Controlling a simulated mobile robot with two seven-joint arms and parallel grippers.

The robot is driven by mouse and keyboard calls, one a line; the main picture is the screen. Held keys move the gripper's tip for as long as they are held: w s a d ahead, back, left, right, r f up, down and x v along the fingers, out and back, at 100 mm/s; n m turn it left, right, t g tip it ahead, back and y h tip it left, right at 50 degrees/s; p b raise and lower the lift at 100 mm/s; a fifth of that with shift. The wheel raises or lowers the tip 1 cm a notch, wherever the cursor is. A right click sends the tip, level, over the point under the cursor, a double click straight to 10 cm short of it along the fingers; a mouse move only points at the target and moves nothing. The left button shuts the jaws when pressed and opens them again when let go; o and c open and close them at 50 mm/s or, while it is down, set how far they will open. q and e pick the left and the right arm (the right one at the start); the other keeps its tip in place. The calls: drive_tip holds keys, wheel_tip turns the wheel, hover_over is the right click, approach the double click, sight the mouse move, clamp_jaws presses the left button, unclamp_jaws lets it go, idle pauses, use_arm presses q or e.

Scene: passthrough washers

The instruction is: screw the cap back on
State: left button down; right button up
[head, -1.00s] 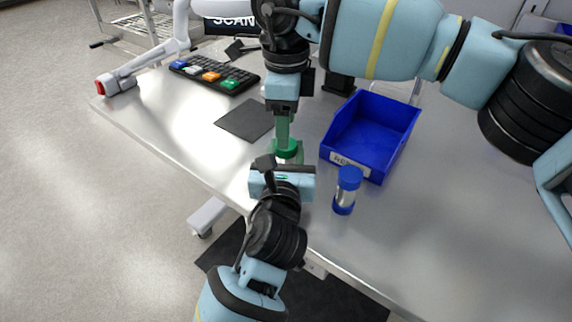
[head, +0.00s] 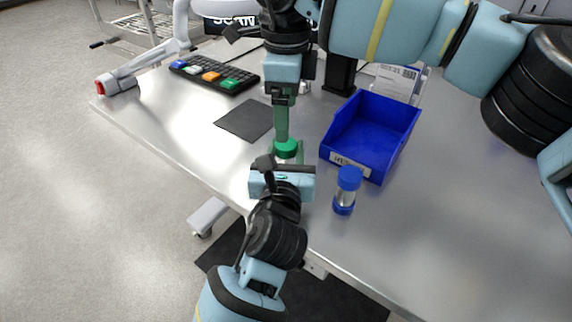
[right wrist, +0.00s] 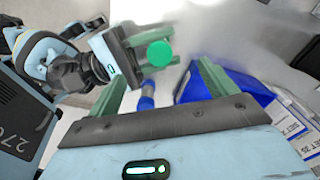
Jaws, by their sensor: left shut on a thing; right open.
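A green cap (head: 286,148) shows at my left gripper (head: 286,160), sitting over a vessel that is mostly hidden. The left gripper comes from the front and is shut on that vessel. My right gripper (head: 281,137) points down from above, its green fingers just over the cap. In the right wrist view, the right gripper (right wrist: 160,73) is open, its two fingers spread to either side of the round green cap (right wrist: 159,53), with nothing between them at their own height. I cannot tell how tightly the cap sits.
A blue bin (head: 400,148) with a label stands right of the grippers. A blue-capped clear tube (head: 346,192) stands in front of it. A dark mat (head: 246,119) and a keypad (head: 217,75) lie at the left. The table's front edge is close to the left gripper.

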sight(285, 160)
wheel_tip(285, 160, up, 10)
drive_tip(key=shift+f, duration=0.25)
use_arm(q)
drive_tip(key=c, duration=0.8)
unclamp_jaws()
drive_tip(key=shift+c, duration=0.2)
drive_tip(key=shift+s+a, duration=0.15)
drive_tip(key=shift+s, duration=1.8)
drive_tip(key=shift+s+a, duration=0.15)
drive_tip(key=shift+s, duration=1.8)
use_arm(e)
drive_tip(key=shift+s+r, duration=0.1)
drive_tip(key=shift+r, duration=0.4)
